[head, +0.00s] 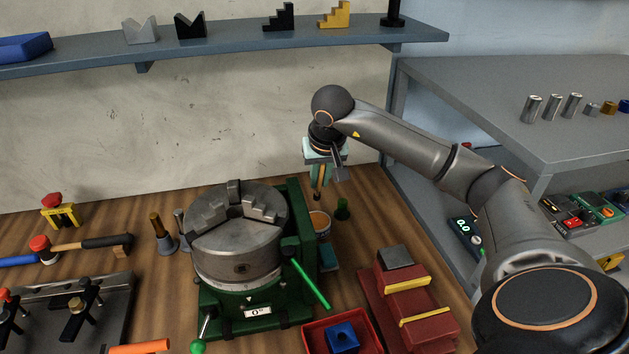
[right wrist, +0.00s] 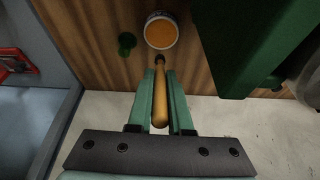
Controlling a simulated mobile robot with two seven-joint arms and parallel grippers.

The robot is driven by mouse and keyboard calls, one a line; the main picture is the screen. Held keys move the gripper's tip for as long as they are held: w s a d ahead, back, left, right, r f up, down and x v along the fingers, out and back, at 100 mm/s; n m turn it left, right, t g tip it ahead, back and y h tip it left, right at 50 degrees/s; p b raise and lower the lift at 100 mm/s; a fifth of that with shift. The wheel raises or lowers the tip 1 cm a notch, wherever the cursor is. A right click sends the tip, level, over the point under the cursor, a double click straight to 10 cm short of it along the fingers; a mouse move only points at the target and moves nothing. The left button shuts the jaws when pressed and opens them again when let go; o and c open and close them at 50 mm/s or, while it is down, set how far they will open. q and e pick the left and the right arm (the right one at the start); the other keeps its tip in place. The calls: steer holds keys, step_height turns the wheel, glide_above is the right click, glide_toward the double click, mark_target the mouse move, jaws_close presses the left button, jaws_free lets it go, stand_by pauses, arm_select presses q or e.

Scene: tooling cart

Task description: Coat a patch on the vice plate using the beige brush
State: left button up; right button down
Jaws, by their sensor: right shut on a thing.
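In the right wrist view the brush handle (right wrist: 160,100) lies between the two green fingers (right wrist: 160,80). Its far end appears close to a round pot (right wrist: 160,31) with orange contents; I cannot tell whether they touch. The pot (head: 320,222) stands on the bench in the head view. A red vice (head: 415,310) with yellow jaw strips stands at the front right; I cannot tell which part is the vice plate. My left gripper is not in view.
A green rotary table with a round chuck (head: 240,255) stands left of the pot, its green handle (head: 312,285) sticking out right. A small dark green object (head: 342,208) is beside the pot. A red bin (head: 340,325) stands in front. A shelf (head: 225,38) runs above.

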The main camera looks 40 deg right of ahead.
step_height(320, 180, down, 6)
steer(key=b, duration=0.4)
steer(key=shift+r+b, duration=0.25)
steer(key=shift+b, duration=0.05)
steer(key=shift+f+b, duration=0.45)
steer(key=shift+f, duration=0.25)
stand_by(0.8)
steer(key=shift+s+a, duration=0.1)
stand_by(1.0)
step_height(320, 180, up, 7)
steer(key=p, duration=0.6)
stand_by(0.6)
